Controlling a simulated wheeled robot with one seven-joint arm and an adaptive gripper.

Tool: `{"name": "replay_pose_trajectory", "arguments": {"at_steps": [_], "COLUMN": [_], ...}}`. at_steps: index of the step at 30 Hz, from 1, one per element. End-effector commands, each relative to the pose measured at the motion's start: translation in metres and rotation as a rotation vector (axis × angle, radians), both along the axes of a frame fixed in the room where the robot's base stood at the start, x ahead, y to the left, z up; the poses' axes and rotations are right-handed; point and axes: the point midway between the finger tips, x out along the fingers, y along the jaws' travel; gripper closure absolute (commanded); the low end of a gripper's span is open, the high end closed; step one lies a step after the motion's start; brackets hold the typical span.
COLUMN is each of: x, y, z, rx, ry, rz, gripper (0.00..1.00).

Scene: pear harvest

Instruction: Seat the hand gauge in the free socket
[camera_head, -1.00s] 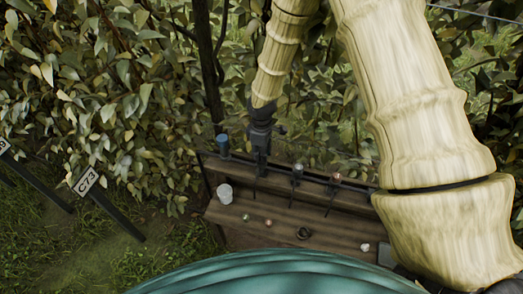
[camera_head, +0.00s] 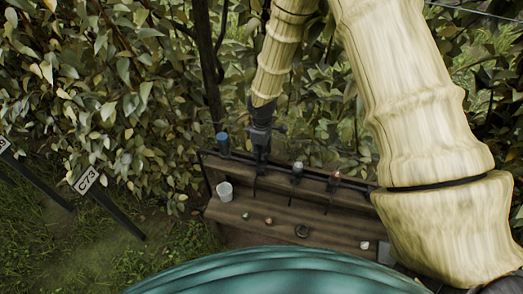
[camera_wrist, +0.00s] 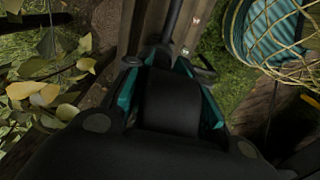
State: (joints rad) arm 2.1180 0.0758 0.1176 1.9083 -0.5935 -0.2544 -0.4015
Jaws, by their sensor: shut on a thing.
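My gripper (camera_head: 260,148) points down at the back edge of a wooden rack (camera_head: 285,219), between a blue-topped tool and a grey-topped tool. It is shut on a slim dark tool, taken to be the hand gauge (camera_wrist: 173,22), whose shaft runs out beyond the fingers in the wrist view. The blue-topped tool (camera_head: 223,142), grey-topped tool (camera_head: 297,168) and reddish-topped tool (camera_head: 334,179) stand along the rack's upper rail. I cannot make out the free socket or whether the gauge touches it.
A white cup (camera_head: 224,191), small round items, a dark ring (camera_head: 302,231) and a small white item (camera_head: 365,245) sit on the lower shelf. Leafy branches crowd behind and left. A netted teal container (camera_wrist: 265,35) is at the wrist view's upper right.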

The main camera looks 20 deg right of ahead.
Motion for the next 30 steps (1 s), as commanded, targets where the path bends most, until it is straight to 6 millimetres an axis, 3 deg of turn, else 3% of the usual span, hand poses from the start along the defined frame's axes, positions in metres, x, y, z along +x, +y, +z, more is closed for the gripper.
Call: {"name": "replay_pose_trajectory", "arguments": {"at_steps": [30], "x": [0.0], "y": [0.0], "z": [-0.012], "rx": [0.0], "ry": [0.0], "rz": [0.0], "gripper": [1.0]}}
